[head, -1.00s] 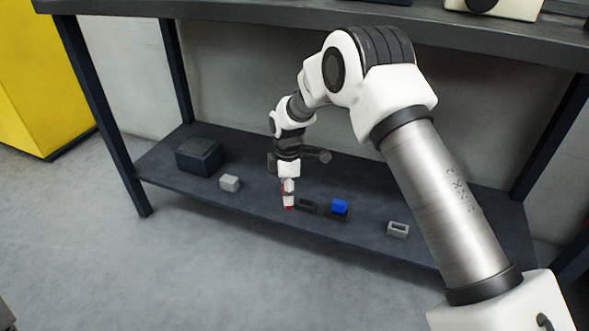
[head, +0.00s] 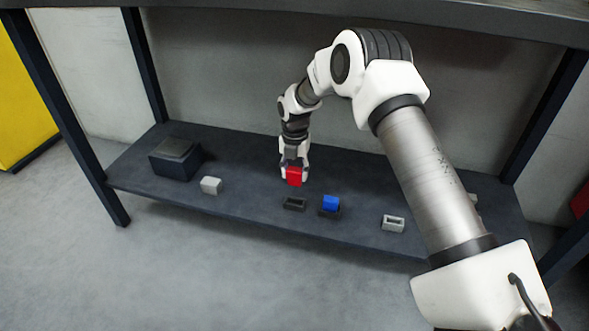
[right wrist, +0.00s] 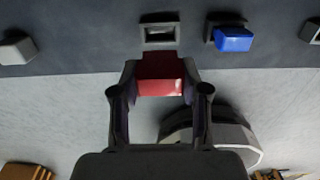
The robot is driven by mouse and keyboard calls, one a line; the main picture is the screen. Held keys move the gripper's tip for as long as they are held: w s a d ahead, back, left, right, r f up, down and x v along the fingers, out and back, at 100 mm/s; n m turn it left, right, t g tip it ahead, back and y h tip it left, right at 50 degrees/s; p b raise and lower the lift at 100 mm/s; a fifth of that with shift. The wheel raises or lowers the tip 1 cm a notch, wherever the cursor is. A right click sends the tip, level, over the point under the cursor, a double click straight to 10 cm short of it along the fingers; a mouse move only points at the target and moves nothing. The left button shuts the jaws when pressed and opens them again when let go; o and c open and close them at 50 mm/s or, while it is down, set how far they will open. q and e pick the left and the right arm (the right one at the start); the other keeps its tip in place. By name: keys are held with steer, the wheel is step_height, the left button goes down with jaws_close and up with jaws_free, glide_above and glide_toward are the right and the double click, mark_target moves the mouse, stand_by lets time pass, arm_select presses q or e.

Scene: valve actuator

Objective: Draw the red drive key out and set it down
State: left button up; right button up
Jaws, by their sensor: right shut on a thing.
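The red drive key (head: 294,176) is between the fingers of my right gripper (head: 294,172), which is shut on it. In the right wrist view the red key (right wrist: 160,78) also shows held between both fingers. The key is clear of the dark open socket (head: 294,204), which looks empty and lies just in front of and below it in the head view. The socket also shows in the right wrist view (right wrist: 160,32), just past the key. My left gripper is not in view.
A blue block (head: 331,202) sits in a dark holder right of the empty socket. A grey hollow block (head: 393,223) lies further right. A light grey block (head: 211,185) and a dark box (head: 175,158) are at left. Bare shelf (head: 250,190) lies between.

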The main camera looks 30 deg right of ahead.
mark_target(295, 185)
step_height(295, 185, down, 6)
steer(key=shift+r+b, duration=0.15)
steer(key=shift+b, duration=1.05)
steer(key=shift+p, duration=0.4)
steer(key=shift+p, duration=0.3)
stand_by(0.4)
